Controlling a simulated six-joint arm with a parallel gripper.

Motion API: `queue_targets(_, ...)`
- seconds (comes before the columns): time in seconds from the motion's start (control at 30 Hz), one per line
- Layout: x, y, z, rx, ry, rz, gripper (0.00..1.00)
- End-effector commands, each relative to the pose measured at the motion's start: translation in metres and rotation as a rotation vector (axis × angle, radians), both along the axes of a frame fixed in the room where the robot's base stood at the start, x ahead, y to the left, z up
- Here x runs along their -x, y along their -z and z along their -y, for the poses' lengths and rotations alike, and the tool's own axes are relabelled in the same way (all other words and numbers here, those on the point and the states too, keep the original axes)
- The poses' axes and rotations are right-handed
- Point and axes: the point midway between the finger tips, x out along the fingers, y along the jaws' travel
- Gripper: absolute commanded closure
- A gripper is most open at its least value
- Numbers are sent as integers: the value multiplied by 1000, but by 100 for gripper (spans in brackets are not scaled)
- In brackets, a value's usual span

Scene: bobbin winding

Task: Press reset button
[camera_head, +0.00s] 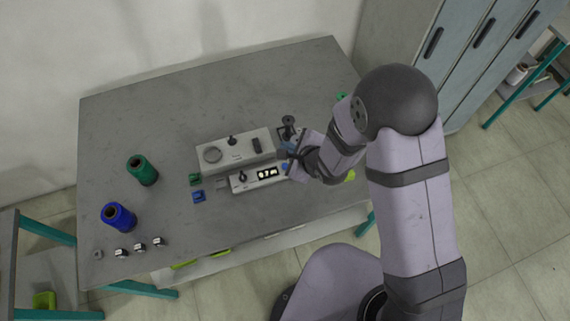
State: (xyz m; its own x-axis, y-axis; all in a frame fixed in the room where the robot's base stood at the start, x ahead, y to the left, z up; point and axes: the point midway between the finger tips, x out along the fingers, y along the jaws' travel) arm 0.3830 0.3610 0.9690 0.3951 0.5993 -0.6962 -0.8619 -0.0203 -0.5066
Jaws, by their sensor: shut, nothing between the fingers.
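The winding machine shows as a light grey box (225,152) with a round dial, a small black knob and a dark switch. In front of it stands a lower grey counter box (243,183) with a black knob and a lit display (267,173). My gripper (288,157) is shut and empty over the right end of these boxes. I cannot tell whether it touches them. I cannot pick out the reset button; the gripper and wrist hide the counter box's right end.
A green spool (143,171) and a blue spool (119,217) stand on the left of the grey table (200,95). Several small metal bobbins (140,247) sit at the front left. Small green and blue blocks (198,196) lie left of the counter box. The back of the table is clear.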

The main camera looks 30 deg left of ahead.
Motion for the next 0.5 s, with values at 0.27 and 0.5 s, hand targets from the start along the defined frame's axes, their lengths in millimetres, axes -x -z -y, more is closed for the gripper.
queue_targets(0.27, 0, 5, 0, 2, -1, 0, 100)
queue_targets(0.5, 0, 24, 0, 2, -1, 0, 100)
